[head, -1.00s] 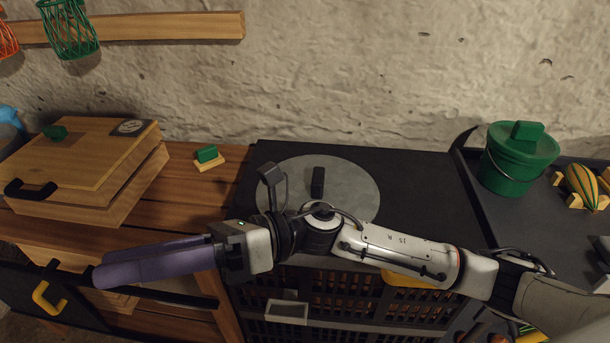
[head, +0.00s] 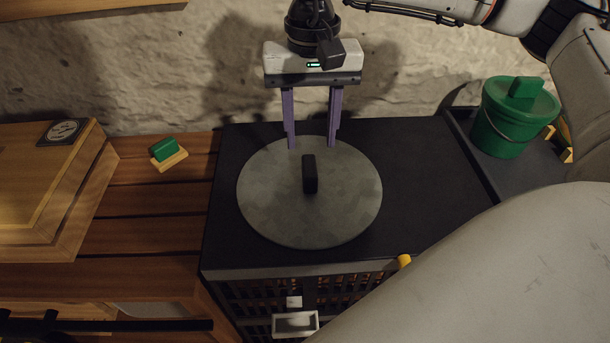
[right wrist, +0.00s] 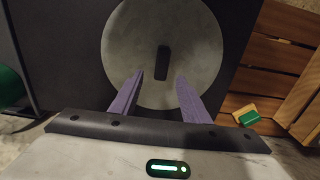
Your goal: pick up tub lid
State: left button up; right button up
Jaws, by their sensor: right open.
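The tub lid (head: 345,215) is a round grey disc with a black upright handle (head: 309,174) at its middle. It lies flat on the black top of a cabinet. My right gripper (head: 313,145) is open, its purple fingers pointing down over the lid's far edge, behind the handle. In the right wrist view the lid (right wrist: 200,60) is ahead of the fingers, with the handle (right wrist: 162,62) lined up between them and nothing in the grip. Whether the fingertips touch the lid is unclear. My left gripper is not in view.
A green lidded bucket (head: 500,125) stands on a dark tray at the right. A wooden box (head: 40,190) and a small green-topped block (head: 167,151) sit on the wooden counter at the left. The stone wall (head: 400,75) is close behind my right gripper.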

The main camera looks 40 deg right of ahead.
aim_at(309, 165)
jog(key=f, duration=0.8)
jog(key=shift+s+a+f+p, duration=0.1)
jog(key=shift+s+a+p, duration=0.2)
jog(key=shift+s, duration=0.05)
grip_shut()
